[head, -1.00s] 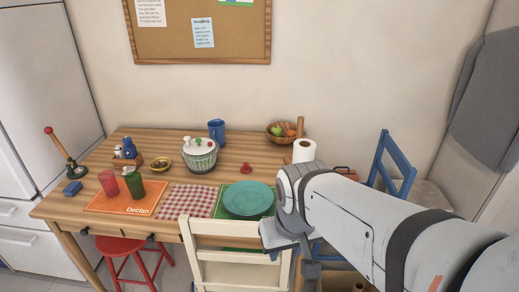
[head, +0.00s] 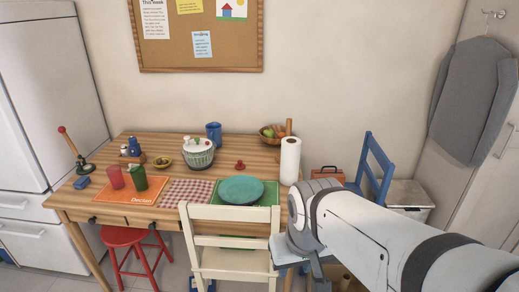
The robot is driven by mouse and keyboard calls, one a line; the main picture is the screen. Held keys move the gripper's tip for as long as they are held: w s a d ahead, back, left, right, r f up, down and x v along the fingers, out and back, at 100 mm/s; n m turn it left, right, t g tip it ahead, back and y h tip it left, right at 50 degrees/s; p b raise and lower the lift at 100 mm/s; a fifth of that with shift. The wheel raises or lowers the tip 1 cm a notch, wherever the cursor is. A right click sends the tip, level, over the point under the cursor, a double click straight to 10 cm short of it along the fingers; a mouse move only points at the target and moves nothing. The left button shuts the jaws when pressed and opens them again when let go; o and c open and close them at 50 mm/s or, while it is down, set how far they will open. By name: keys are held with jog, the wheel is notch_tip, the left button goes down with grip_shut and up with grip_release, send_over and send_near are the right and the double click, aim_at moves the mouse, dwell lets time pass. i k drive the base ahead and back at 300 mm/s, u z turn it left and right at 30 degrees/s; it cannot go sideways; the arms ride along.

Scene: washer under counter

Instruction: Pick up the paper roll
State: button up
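The paper roll (head: 290,161) is a white upright cylinder near the right end of the wooden table (head: 225,154). A wooden post stands just behind its top. My arm reaches in from the lower right, and its wrist is in front of and below the roll in the picture, apparently apart from it. My gripper (head: 316,275) points down at the bottom edge, in front of the table and right of the cream chair. Its fingertips are cut off or hidden, so its opening does not show.
A teal plate (head: 241,189) lies left of the roll, and a fruit bowl (head: 268,135) stands behind it. A cream chair (head: 231,222) blocks the table's front. A blue chair (head: 376,165) and an orange toolbox (head: 327,173) are to the right. A red stool (head: 128,237) is front left.

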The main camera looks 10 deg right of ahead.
aim_at(291, 146)
jog(key=z, duration=0.05)
jog(key=i, duration=0.9)
jog(key=u, duration=0.05)
